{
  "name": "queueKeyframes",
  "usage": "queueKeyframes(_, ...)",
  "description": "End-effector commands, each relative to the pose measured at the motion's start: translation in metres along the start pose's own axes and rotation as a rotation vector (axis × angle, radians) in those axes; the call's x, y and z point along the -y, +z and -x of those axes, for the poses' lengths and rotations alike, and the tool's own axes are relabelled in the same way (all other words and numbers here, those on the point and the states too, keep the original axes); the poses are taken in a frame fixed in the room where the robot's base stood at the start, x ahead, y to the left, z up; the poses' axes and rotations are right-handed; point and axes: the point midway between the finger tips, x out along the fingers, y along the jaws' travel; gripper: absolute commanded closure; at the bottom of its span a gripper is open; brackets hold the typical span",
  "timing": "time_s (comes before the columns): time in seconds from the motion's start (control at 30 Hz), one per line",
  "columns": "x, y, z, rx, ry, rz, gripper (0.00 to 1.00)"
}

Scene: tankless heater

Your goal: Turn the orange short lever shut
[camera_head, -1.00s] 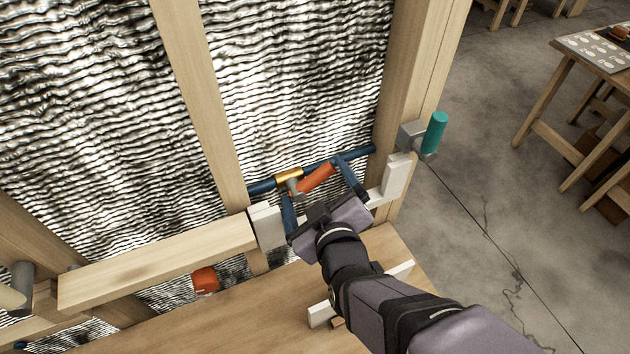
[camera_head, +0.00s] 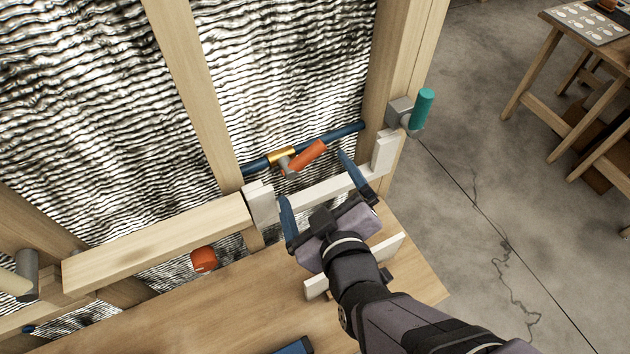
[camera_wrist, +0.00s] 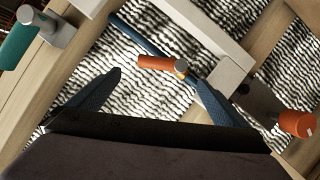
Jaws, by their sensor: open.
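The orange short lever (camera_head: 308,154) sits on a brass valve (camera_head: 281,156) on a blue pipe between two wooden studs. The lever slants up to the right, at a small angle to the pipe. In the wrist view the lever (camera_wrist: 155,62) lies beyond my fingers, between their lines of reach. My gripper (camera_head: 314,178) is open and empty, its two blue fingers spread wide just in front of the valve. The fingers do not appear to touch the lever. In the wrist view the gripper (camera_wrist: 160,85) spans the lower part of the picture.
A teal handle (camera_head: 423,108) stands on the right stud. A round orange knob (camera_head: 204,260) is at lower left. A pale horizontal bar (camera_head: 325,192) crosses below the pipe, near my fingers. A wooden ledge (camera_head: 240,310) lies below. A table (camera_head: 590,40) stands far right.

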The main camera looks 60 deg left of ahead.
Motion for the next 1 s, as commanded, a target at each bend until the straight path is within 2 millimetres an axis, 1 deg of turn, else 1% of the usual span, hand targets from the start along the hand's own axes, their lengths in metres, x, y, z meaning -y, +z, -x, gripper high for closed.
queueKeyframes(0.03,0.0,0.0,0.0,0.0,0.0,0.0,0.11)
queueKeyframes(0.07,0.0,0.001,0.0,0.0,0.001,0.0,0.18)
queueKeyframes(0.1,0.0,0.002,-0.001,0.001,0.002,-0.001,0.28)
queueKeyframes(0.17,-0.003,0.002,-0.001,-0.003,0.01,-0.004,0.42)
queueKeyframes(0.2,-0.006,0.0,0.0,-0.009,0.017,-0.007,0.52)
queueKeyframes(0.27,-0.013,-0.004,0.001,-0.023,0.032,-0.012,0.66)
queueKeyframes(0.3,-0.019,-0.01,0.003,-0.039,0.047,-0.018,0.76)
queueKeyframes(0.33,-0.026,-0.014,0.005,-0.051,0.063,-0.027,0.83)
queueKeyframes(0.37,-0.036,-0.019,0.007,-0.061,0.091,-0.053,0.9)
queueKeyframes(0.4,-0.048,-0.019,0.01,-0.05,0.122,-0.103,1.0)
queueKeyframes(0.5,-0.058,-0.011,0.013,-0.018,0.145,-0.35,1.0)
queueKeyframes(0.67,-0.061,-0.001,0.015,0.009,0.163,-0.764,1.0)
queueKeyframes(0.77,-0.06,0.005,0.016,0.023,0.176,-1.033,1.0)
queueKeyframes(1.0,-0.051,0.022,0.017,0.054,0.219,-1.667,1.0)
